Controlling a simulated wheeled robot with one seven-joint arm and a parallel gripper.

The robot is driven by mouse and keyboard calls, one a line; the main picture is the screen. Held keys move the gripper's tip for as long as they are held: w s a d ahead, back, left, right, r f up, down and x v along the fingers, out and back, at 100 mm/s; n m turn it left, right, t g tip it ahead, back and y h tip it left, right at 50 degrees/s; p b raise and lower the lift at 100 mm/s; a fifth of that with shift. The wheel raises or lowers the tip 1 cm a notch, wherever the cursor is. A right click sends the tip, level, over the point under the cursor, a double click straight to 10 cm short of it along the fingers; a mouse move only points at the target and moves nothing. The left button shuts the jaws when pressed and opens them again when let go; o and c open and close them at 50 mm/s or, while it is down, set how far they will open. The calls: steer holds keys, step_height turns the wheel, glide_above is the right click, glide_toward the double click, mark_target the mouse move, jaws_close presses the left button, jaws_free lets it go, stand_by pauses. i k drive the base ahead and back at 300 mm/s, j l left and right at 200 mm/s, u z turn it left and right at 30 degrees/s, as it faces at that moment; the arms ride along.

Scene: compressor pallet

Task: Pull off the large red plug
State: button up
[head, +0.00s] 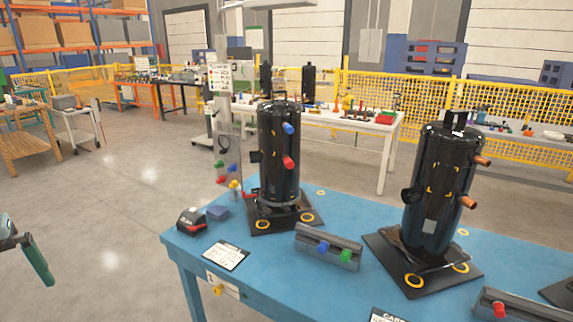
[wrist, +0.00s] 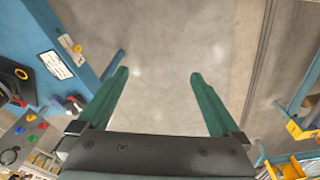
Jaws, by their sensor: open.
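The large red plug (head: 289,162) sticks out from the side of the left black compressor (head: 279,180), below a blue plug (head: 288,128). This compressor stands upright on a black base plate on the blue table. My gripper (wrist: 158,78) is open and empty in the wrist view, its green fingers spread above bare floor. In the head view one green finger (head: 38,262) shows at the left edge, well left of the table and apart from the plug. The large red plug cannot be made out in the wrist view.
The blue table (head: 350,200) also holds a second black compressor (head: 436,190) with copper stubs, a grey rack (head: 328,247) with a blue and a green plug, and a red-black tool (head: 191,221). A peg panel (head: 228,165) stands behind the table's left end. Floor left of it is clear.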

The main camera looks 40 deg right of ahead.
mark_target(288, 162)
steer(key=i+l, duration=0.2)
steer(key=i, duration=0.2)
steer(key=i+l, duration=0.2)
steer(key=i, duration=0.15)
steer(key=i+l, duration=0.2)
steer(key=i, duration=0.2)
steer(key=z, duration=1.55)
